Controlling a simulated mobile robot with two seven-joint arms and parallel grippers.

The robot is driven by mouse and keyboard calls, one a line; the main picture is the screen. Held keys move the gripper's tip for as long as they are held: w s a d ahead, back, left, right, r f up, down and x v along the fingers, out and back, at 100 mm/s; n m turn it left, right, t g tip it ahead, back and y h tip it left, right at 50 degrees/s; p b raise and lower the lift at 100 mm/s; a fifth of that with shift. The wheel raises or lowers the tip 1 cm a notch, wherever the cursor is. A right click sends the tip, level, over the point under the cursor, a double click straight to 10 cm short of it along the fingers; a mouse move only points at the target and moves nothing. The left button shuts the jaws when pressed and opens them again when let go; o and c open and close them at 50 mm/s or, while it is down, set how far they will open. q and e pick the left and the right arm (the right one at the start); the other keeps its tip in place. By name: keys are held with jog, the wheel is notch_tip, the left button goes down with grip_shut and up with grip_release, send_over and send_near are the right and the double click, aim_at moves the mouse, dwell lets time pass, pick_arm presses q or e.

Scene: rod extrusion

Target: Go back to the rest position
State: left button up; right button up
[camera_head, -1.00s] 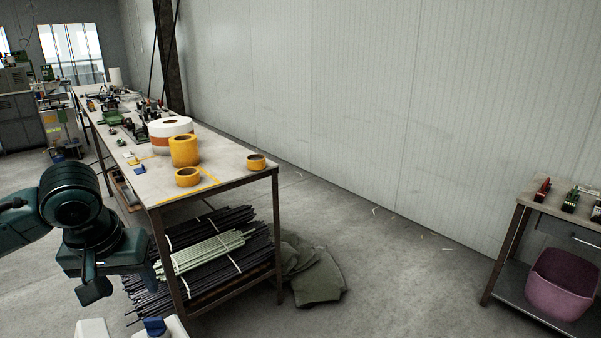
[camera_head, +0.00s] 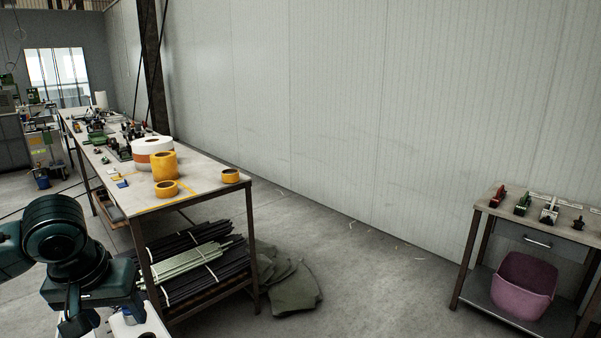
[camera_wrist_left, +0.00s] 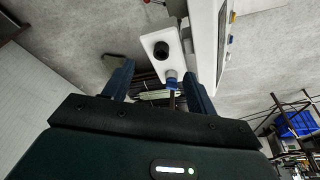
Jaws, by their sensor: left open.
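My left gripper (camera_head: 75,318) hangs low at the left edge of the head view, in front of the long workbench (camera_head: 208,189) and apart from it. In the left wrist view its two fingers (camera_wrist_left: 158,88) stand apart with nothing held between them. Beyond the fingers is a white block with a black round part (camera_wrist_left: 162,50) and a small blue piece; I cannot tell how far off it is. My right gripper is in neither view.
The bench holds yellow tape rolls (camera_head: 164,166) and a large white roll (camera_head: 153,153), with bundled rods (camera_head: 190,262) below. A cloth (camera_head: 292,290) lies on the floor. A small table (camera_head: 546,211) with clamps and a pink tub (camera_head: 524,284) stands right. Floor between is open.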

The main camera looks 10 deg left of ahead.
pick_arm(q)
jog(key=w+d+f+m+t+h, duration=0.2)
jog(key=d+f+m+h, duration=0.1)
jog(key=d+f, duration=0.6)
jog(key=w+d+f+m+t+h, duration=0.2)
jog(key=d+f+h, duration=0.1)
jog(key=d+f, duration=0.55)
jog(key=s+f+t, duration=0.2)
jog(key=s+f, duration=0.3)
jog(key=f, duration=0.4)
jog(key=shift+s+d+f+m+y, duration=0.3)
jog(key=shift+s+d+f+m, duration=0.1)
jog(key=shift+d, duration=0.05)
jog(key=shift+m+t+y, duration=0.4)
jog(key=shift+m+y, duration=0.1)
jog(key=shift+y, duration=0.4)
jog(key=s+f, duration=0.1)
jog(key=s, duration=0.1)
jog(key=s+f, duration=0.2)
jog(key=s, duration=0.1)
jog(key=s+f, duration=0.2)
jog(key=s, duration=0.1)
jog(key=shift+a, duration=0.15)
